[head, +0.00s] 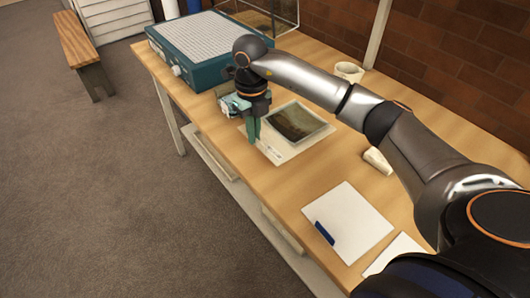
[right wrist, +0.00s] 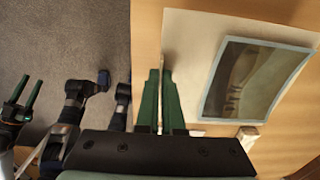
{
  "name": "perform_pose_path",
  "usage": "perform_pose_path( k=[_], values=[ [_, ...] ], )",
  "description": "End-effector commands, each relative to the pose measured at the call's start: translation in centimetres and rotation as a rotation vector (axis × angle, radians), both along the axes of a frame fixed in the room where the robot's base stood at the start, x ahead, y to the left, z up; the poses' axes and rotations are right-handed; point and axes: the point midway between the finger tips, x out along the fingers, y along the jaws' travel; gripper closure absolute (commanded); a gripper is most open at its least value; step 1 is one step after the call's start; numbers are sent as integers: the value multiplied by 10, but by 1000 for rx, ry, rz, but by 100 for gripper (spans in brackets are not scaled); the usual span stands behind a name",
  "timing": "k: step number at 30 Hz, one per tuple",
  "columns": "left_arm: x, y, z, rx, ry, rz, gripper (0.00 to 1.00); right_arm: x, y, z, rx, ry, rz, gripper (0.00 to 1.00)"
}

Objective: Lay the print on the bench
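The print (head: 299,121), a dark picture with a pale border, lies face up on a larger cream sheet (head: 281,152) on the wooden bench (head: 262,192). It also shows in the right wrist view (right wrist: 250,80). My right gripper (head: 254,139) points down at the left edge of the cream sheet. In the right wrist view its green fingers (right wrist: 161,72) are close together with a narrow gap, left of the picture and apart from it. I cannot tell whether they grip the sheet's edge. My left gripper (right wrist: 24,98) shows at the left of that view, its fingers apart and empty.
A teal box with a grid top (head: 210,45) stands at the bench's far end. A white folder with a blue tab (head: 347,223) and another white sheet (head: 398,252) lie nearer. A white cup (head: 348,72) and a small pale block (head: 377,161) are along the back.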

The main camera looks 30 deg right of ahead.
Motion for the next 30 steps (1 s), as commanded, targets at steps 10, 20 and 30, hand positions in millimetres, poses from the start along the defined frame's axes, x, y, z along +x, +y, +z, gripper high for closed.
perform_pose_path(
  k=[10,20,30],
  values=[
    [0,2,0,3,-1,4,50,-22,-15,-32,0,-3,-1,100],
    [-1,4,2,6,1,7,50,-25,-16,-66,1,-2,0,100],
    [-1,4,-2,5,5,8,50,-24,-16,-68,0,-3,0,91]
  ],
)
